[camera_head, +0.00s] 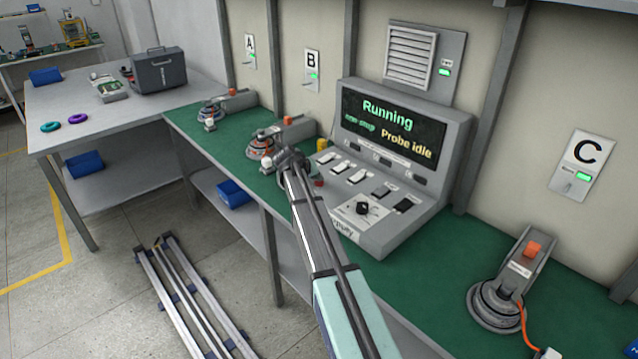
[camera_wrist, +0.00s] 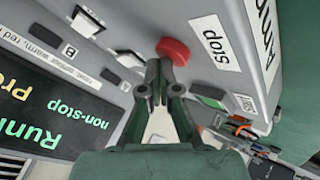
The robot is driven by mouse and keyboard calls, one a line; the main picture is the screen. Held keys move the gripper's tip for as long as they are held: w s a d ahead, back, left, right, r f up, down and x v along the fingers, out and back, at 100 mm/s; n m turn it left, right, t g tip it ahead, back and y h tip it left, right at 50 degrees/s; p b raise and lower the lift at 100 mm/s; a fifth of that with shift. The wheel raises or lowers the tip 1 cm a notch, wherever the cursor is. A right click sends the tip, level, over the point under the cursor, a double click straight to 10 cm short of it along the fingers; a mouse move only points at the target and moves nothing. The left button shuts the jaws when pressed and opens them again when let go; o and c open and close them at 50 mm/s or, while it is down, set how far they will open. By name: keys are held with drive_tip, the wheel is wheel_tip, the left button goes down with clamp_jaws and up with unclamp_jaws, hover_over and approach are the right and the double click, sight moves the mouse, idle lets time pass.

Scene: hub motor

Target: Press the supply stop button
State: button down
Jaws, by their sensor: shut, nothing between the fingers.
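The red round stop button (camera_wrist: 173,50) is on the grey console, beside a white label reading "stop" (camera_wrist: 215,42) in the wrist view. In the head view a small red spot (camera_head: 319,183) shows at the console's left edge, next to my arm. My gripper (camera_wrist: 153,76) is shut and empty. In the wrist view its fingertips appear just below and left of the red button; whether they touch it I cannot tell. In the head view my gripper (camera_head: 288,160) is at the console's left end, partly hidden by my arm. The console screen (camera_head: 388,125) reads "Running" and "Probe idle".
The console (camera_head: 375,232) carries several switches and a black knob (camera_head: 364,209). A hub motor (camera_head: 262,144) sits on the green bench just left of my gripper. Another motor (camera_head: 497,303) with an orange cable is at the right. A dark green button (camera_wrist: 208,101) is near the fingers.

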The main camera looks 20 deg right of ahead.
drive_tip(key=shift+f, duration=0.25)
drive_tip(key=shift+r, duration=0.15)
idle(0.3)
drive_tip(key=shift+r, duration=0.75)
drive_tip(key=shift+r, duration=0.1)
drive_tip(key=shift+r+p, duration=0.95)
drive_tip(key=shift+r, duration=1.45)
